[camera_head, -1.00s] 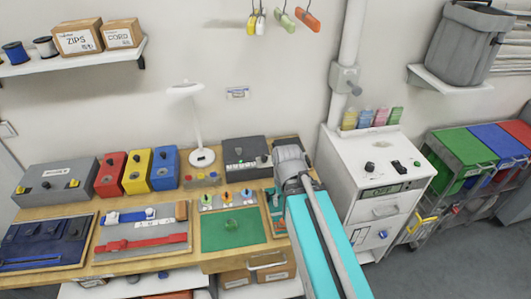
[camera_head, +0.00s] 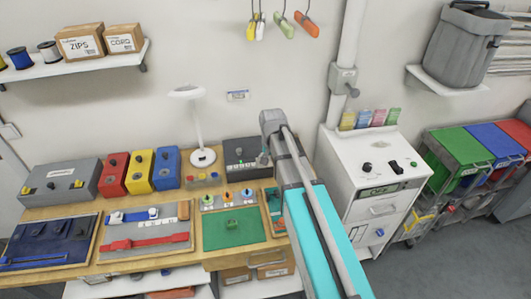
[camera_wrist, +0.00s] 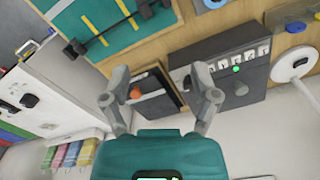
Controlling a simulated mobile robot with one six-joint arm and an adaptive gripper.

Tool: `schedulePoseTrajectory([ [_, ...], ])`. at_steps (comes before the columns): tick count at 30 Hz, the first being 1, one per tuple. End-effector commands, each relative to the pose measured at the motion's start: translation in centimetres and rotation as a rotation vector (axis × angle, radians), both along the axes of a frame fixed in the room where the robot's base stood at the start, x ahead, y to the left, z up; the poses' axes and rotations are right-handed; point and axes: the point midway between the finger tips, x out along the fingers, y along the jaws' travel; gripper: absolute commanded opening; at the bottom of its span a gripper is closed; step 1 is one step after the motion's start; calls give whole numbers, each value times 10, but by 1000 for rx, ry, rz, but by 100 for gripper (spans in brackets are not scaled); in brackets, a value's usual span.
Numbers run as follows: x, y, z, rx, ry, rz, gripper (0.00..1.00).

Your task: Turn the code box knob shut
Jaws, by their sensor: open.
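The code box is most likely the dark grey box (camera_head: 255,147) at the back of the bench, partly hidden by my arm in the head view. In the wrist view the box (camera_wrist: 218,91) shows a row of white character tiles (camera_wrist: 231,60), a lit green lamp (camera_wrist: 236,70) and a dark round knob (camera_wrist: 240,88). I cannot tell the knob's turn position. My gripper (camera_wrist: 160,84) is open and empty, left of the knob in the wrist view and apart from it. In the head view it is largely hidden by the arm, near the box's right side.
A white lamp (camera_head: 196,125) stands left of the box. A row of coloured knobs (camera_head: 229,200) and a green mat (camera_head: 232,239) lie in front. A white cabinet (camera_head: 378,145) stands to the right. Red, yellow and blue boxes (camera_head: 139,172) stand to the left.

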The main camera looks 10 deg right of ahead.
Motion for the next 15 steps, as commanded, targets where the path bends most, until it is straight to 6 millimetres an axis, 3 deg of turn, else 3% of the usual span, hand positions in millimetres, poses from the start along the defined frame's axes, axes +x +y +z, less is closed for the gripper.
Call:
schedulePoseTrajectory([
  [1, 35, 0, 11, 0, 0, -55, 78],
  [6, 98, 0, 26, 0, 0, -239, 78],
  [10, 128, 0, 32, 1, -1, -336, 78],
  [15, 142, -1, 34, 1, -1, -392, 78],
])
